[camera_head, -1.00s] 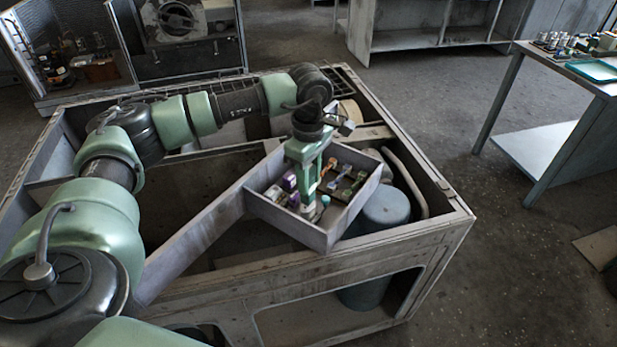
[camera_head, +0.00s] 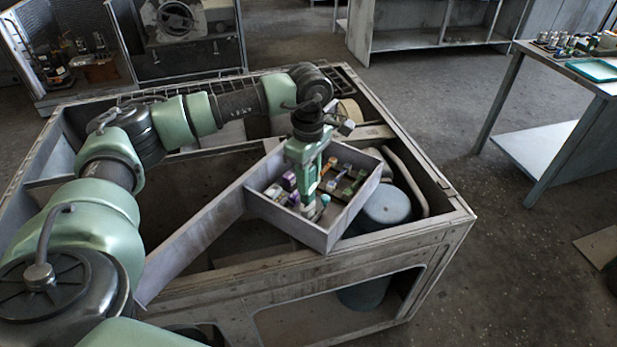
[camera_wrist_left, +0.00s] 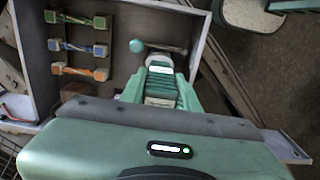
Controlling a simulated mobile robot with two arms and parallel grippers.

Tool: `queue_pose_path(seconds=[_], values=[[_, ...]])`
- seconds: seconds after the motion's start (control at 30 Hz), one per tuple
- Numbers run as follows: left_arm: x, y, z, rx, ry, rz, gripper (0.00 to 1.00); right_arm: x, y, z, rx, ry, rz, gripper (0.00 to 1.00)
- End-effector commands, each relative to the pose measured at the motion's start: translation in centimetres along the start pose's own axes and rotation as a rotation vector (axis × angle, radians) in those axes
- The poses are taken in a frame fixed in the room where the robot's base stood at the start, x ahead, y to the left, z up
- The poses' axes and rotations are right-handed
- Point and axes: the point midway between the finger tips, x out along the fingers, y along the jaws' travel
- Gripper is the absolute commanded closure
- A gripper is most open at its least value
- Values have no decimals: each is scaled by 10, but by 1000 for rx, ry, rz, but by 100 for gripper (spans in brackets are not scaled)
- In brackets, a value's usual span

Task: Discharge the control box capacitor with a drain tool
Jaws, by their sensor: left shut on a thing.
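The open control box (camera_head: 332,236) is a grey tray at the front right corner of the cabinet frame. My left gripper (camera_head: 307,203) points down into it, near its front corner. In the left wrist view its green fingers (camera_wrist_left: 160,92) are shut on a ribbed teal and white piece, seemingly the drain tool (camera_wrist_left: 160,84). The tool's lower end is hidden. A teal ball on a thin rod (camera_wrist_left: 137,46) lies beyond the fingertips, and also shows in the head view (camera_head: 325,199). I cannot tell which part is the capacitor. My right gripper is out of view.
Several coloured wire-wound parts (camera_wrist_left: 78,48) sit in the box near its wall. A blue-grey tank (camera_head: 386,208) stands in the frame beside the box. A workbench (camera_head: 560,75) with small parts and a teal tray (camera_head: 596,70) is at the right. The floor between is clear.

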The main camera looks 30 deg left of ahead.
Motion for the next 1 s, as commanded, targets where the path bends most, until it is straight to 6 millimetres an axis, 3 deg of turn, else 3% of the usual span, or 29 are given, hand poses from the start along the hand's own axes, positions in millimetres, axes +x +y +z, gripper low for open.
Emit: queue_pose_path(seconds=[1.0], values=[[6, 0, 0, 0, 0, 0, 96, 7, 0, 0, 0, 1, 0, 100]])
